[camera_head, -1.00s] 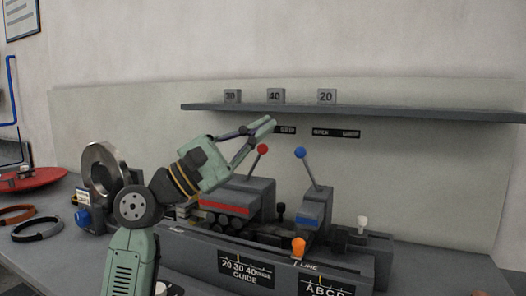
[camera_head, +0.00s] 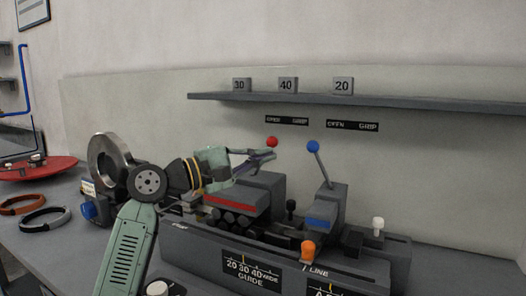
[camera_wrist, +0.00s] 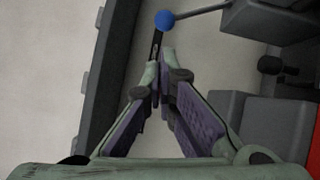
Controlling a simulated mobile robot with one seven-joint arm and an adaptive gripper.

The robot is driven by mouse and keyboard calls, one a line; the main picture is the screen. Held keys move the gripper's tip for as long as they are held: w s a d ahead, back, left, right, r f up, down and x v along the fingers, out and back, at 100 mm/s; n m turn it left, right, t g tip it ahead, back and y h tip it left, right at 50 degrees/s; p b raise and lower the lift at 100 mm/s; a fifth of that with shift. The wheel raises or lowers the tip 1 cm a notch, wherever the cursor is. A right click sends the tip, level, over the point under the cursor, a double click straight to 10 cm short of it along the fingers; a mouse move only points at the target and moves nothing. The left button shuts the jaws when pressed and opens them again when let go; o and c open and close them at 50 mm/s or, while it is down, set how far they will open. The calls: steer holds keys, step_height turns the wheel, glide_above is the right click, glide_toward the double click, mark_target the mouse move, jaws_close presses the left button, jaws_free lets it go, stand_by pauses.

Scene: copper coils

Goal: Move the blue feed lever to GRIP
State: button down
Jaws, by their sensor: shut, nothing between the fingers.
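The blue feed lever's ball knob (camera_head: 313,146) tops a thin grey rod that leans left out of a grey block with a blue stripe (camera_head: 320,222). The knob is under the OPEN end of the right OPEN/GRIP label (camera_head: 352,125); GRIP is at its right end. My gripper (camera_head: 274,154) is shut and empty, left of the blue knob and close to the red knob (camera_head: 271,141). In the wrist view, my fingertips (camera_wrist: 160,57) converge just short of the blue knob (camera_wrist: 165,20), with a visible gap.
The red-striped block (camera_head: 235,203) stands below my gripper. An orange knob (camera_head: 308,250) and a white knob (camera_head: 377,224) are on the machine's front and right. A shelf (camera_head: 400,99) with number blocks runs along the wall above.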

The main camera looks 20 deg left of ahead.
steer(key=p+x, duration=0.2)
steer(key=x, duration=0.5)
steer(key=shift+d, duration=0.15)
steer(key=shift+w+r, duration=0.1)
steer(key=shift+w, duration=0.05)
steer(key=shift+d+r+m+g, duration=0.3)
steer(key=shift+d+m, duration=0.05)
steer(key=shift+m, duration=0.05)
steer(key=d+r+m+g+y, duration=0.1)
steer(key=d+m+y, duration=0.1)
steer(key=d, duration=0.4)
steer(key=d+r+m+g+y+b, duration=0.1)
steer(key=d+r+m+g+y, duration=0.1)
steer(key=d+m, duration=0.3)
steer(key=shift+s+d+r+m+y+b, duration=0.25)
steer(key=shift+d+m+y+b, duration=0.05)
steer(key=shift+d+y, duration=0.3)
stand_by(0.5)
